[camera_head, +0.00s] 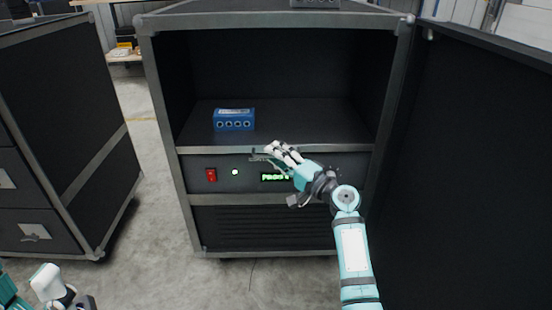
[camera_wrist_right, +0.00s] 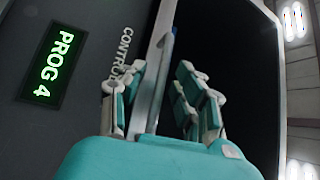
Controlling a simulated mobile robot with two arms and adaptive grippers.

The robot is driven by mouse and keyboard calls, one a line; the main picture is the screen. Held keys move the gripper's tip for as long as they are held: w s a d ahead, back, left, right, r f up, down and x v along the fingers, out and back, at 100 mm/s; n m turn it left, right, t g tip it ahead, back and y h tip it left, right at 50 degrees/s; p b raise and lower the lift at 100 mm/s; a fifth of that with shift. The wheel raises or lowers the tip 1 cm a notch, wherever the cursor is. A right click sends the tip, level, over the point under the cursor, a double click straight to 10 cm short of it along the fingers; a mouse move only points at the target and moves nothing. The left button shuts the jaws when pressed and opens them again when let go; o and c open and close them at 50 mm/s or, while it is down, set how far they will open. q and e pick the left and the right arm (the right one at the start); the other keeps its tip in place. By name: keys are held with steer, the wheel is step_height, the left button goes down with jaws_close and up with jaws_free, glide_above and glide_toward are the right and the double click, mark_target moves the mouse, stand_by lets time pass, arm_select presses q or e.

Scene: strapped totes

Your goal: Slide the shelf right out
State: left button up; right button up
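The shelf (camera_head: 285,118) is a dark board inside the open black cabinet, with a grey metal front edge. A blue box (camera_head: 234,120) with round sockets stands on its left part. My right gripper (camera_head: 275,152) is at the middle of the shelf's front edge. In the right wrist view its fingers (camera_wrist_right: 160,100) are spread on either side of the grey edge strip (camera_wrist_right: 160,50), with gaps showing. Contact is hard to tell. My left gripper (camera_head: 65,292) is only partly visible at the bottom left, away from the cabinet; its opening is unclear.
Below the shelf is a control panel with a red switch (camera_head: 211,175), a green light and a green display (camera_wrist_right: 47,66) reading PROG 4. The cabinet door (camera_head: 470,170) stands open on the right. Another dark cabinet (camera_head: 70,130) stands left. Floor between them is clear.

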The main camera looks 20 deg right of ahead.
steer(key=shift+w, duration=0.15)
steer(key=shift+c, duration=0.3)
jaws_close()
